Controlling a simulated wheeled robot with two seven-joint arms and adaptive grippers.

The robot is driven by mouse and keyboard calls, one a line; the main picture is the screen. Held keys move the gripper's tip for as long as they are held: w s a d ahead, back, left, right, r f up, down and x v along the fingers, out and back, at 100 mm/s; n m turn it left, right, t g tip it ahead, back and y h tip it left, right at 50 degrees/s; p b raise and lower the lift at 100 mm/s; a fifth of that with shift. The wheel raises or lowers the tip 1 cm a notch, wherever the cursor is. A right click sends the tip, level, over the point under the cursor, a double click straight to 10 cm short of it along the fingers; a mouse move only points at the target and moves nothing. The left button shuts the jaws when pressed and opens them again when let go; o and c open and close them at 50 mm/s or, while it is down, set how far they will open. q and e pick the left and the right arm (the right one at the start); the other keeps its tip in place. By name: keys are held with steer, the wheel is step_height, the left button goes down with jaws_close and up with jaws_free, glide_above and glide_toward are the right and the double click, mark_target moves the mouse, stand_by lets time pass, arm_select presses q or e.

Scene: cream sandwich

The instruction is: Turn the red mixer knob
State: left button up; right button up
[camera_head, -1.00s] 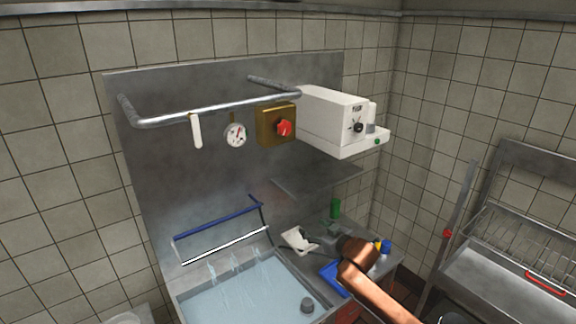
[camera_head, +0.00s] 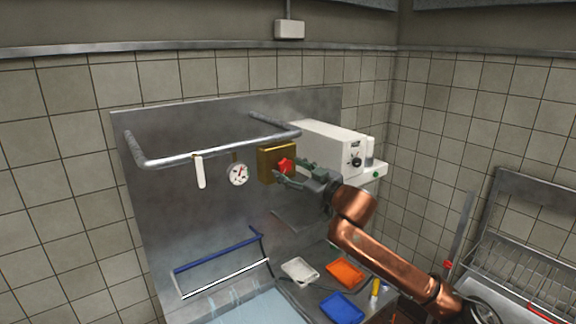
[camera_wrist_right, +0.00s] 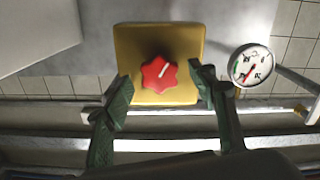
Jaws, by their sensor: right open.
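The red mixer knob (camera_head: 286,167) sits on the front of a brass-yellow box (camera_head: 266,163) on the steel back panel. In the right wrist view the knob (camera_wrist_right: 159,73) is a star-shaped red dial with a pale pointer line, centred on the yellow box (camera_wrist_right: 186,42). My right gripper (camera_head: 292,172) is open in front of the knob. In the wrist view its two green fingers (camera_wrist_right: 163,90) stand to either side of the knob, with visible gaps and no clear contact. My left gripper is in neither current view.
A round gauge (camera_head: 238,174) hangs beside the box, also seen in the wrist view (camera_wrist_right: 251,66). A steel rail (camera_head: 215,148) runs above them. A white machine (camera_head: 330,145) stands close to the right. Blue (camera_head: 341,308) and orange (camera_head: 345,272) trays lie below on the counter.

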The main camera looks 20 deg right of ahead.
steer(key=shift+w+a, duration=0.25)
steer(key=shift+w, duration=0.4)
steer(key=shift+c, duration=0.5)
steer(key=c, duration=1.1)
steer(key=shift+o, duration=0.2)
steer(key=shift+m, duration=0.4)
steer(key=m+p, duration=0.1)
steer(key=m, duration=0.2)
steer(key=shift+m, duration=0.3)
steer(key=m+p, duration=0.1)
steer(key=m, duration=0.4)
steer(key=shift+p, duration=0.4)
steer(key=shift+m, duration=0.3)
